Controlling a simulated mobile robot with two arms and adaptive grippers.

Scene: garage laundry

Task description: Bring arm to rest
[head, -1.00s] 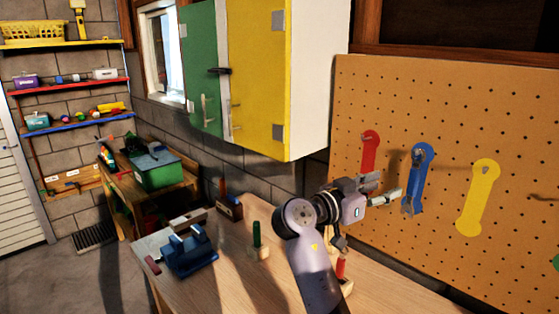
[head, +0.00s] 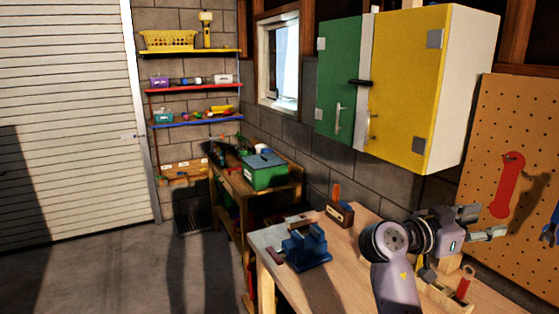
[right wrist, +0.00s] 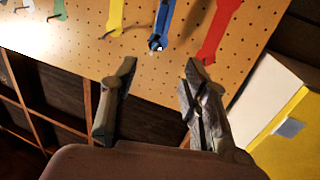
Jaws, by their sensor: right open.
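My right gripper (head: 488,222) is at the right of the head view, above the workbench and in front of the pegboard (head: 490,110). Its two fingers are apart with nothing between them, as the right wrist view (right wrist: 160,66) also shows. A red tool shape (head: 508,185) is on the board behind it. A blue shape (head: 554,232) is cut off at the head view's right edge; in the right wrist view the blue shape (right wrist: 163,18) is beyond the fingertips, with a metal tool on it. The left gripper is not in view.
The wooden workbench (head: 345,285) carries a blue vise (head: 306,247) and a wooden block plane (head: 340,213). Yellow and green cabinets (head: 408,90) hang above. A green toolbox (head: 264,169) sits on a farther bench. The concrete floor (head: 100,270) at left is open.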

